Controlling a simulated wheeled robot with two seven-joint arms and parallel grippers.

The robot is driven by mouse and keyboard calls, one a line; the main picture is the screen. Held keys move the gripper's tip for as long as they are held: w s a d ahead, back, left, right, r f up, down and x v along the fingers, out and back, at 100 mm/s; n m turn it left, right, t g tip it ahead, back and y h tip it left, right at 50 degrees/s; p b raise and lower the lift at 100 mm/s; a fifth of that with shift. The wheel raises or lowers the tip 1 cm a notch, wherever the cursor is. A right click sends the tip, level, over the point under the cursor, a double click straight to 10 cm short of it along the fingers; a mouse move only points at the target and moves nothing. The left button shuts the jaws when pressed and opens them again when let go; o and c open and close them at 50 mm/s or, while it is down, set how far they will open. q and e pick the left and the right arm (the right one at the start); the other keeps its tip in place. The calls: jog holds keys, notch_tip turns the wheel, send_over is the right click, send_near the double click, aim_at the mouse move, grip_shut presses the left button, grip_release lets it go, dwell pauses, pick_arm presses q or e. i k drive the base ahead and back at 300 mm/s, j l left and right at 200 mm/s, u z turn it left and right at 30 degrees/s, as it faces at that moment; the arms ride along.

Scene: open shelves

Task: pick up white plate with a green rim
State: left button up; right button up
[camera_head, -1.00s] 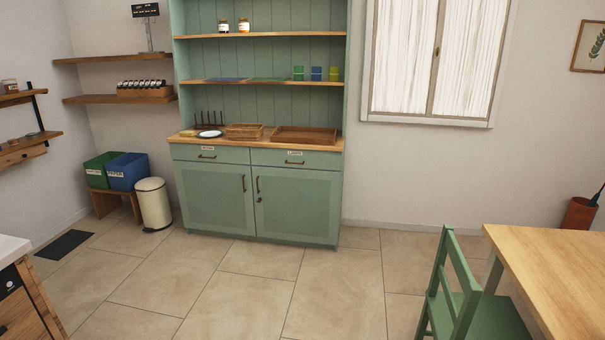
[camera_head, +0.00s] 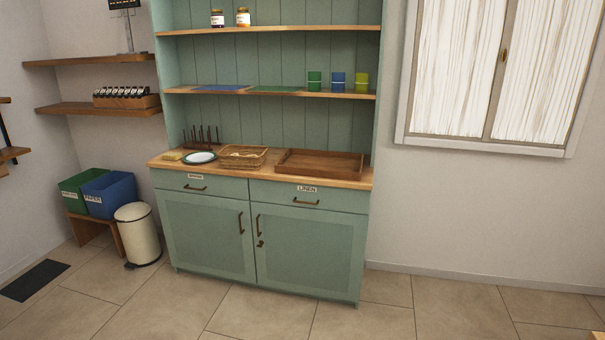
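The white plate with a green rim (camera_head: 200,158) lies flat on the wooden counter of the green cabinet, towards its left end. A wooden rack with upright pegs (camera_head: 201,137) stands behind it. A yellowish block, perhaps a sponge (camera_head: 172,156), lies to its left, and a wicker basket (camera_head: 243,157) stands close to its right. Neither of my grippers shows in the head view.
A wooden tray (camera_head: 319,164) fills the counter's right part. Cups (camera_head: 337,81) and jars (camera_head: 243,17) stand on the shelves above. A cream bin (camera_head: 138,234) and green and blue boxes (camera_head: 108,194) stand left of the cabinet. The floor in front (camera_head: 260,320) is clear.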

aim_at(199, 157)
jog(key=i+l+u, duration=0.2)
jog(key=i, duration=0.3)
jog(key=i+u, duration=0.25)
jog(key=i, duration=0.2)
jog(key=i+l+u, duration=0.2)
jog(key=i, duration=0.3)
jog(key=l, duration=0.1)
